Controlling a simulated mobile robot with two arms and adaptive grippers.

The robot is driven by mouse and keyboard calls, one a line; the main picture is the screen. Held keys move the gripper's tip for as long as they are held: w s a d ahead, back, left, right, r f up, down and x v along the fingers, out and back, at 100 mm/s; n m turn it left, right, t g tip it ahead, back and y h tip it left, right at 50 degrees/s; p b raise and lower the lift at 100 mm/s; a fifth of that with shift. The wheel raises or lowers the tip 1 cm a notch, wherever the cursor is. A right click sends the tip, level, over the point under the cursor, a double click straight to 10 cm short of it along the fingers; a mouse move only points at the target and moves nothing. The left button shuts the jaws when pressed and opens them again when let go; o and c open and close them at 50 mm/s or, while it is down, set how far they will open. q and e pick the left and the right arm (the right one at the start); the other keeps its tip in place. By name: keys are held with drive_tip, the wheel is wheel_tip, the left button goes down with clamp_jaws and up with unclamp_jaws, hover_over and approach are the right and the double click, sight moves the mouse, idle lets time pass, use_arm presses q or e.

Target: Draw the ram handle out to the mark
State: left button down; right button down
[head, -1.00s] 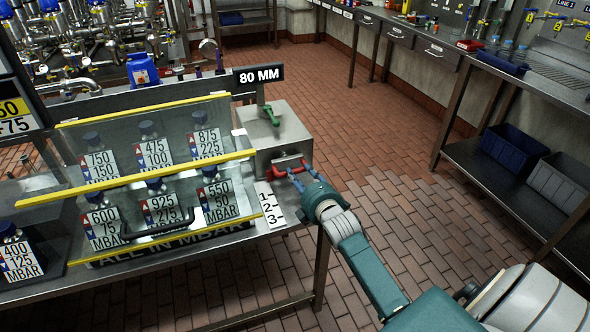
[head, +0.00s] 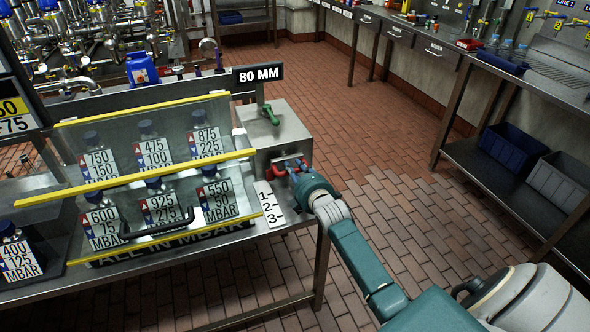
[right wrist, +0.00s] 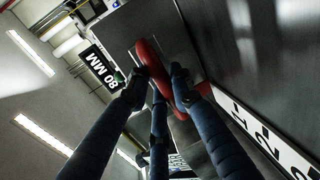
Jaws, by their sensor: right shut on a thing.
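The red ram handle (head: 276,169) is on the front of a grey metal box (head: 285,131) at the table's right end. My right gripper (head: 293,168) is at the handle, its blue fingers partly covering it. In the right wrist view the fingers (right wrist: 160,88) are shut around the red bar (right wrist: 150,60). The white scale strip (head: 269,203) marked 1, 2, 3 lies on the table below the handle; part of it also shows in the right wrist view (right wrist: 262,135). An "80 MM" sign (head: 258,74) stands behind the box. My left gripper is out of view.
A green lever (head: 270,115) sits on top of the box. A clear case with yellow edges (head: 140,180) holds several labelled bottles to the left. Open brick floor (head: 400,200) lies right of the table, and a side bench (head: 490,68) with bins stands farther right.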

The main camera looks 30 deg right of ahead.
drive_tip(key=p+v, duration=0.2)
drive_tip(key=f+p+v, duration=0.1)
drive_tip(key=p+v, duration=0.1)
drive_tip(key=v, duration=0.1)
drive_tip(key=shift+s+a, duration=0.15)
drive_tip(key=shift+s, duration=0.05)
drive_tip(key=p+v, duration=0.1)
drive_tip(key=v, duration=0.1)
drive_tip(key=f+p+v, duration=0.1)
drive_tip(key=v, duration=0.2)
drive_tip(key=shift+s+f, duration=0.1)
drive_tip(key=shift+s, duration=0.25)
drive_tip(key=shift+w+f, duration=0.1)
drive_tip(key=c, duration=1.6)
unclamp_jaws()
drive_tip(key=shift+o, duration=0.2)
drive_tip(key=v, duration=1.2)
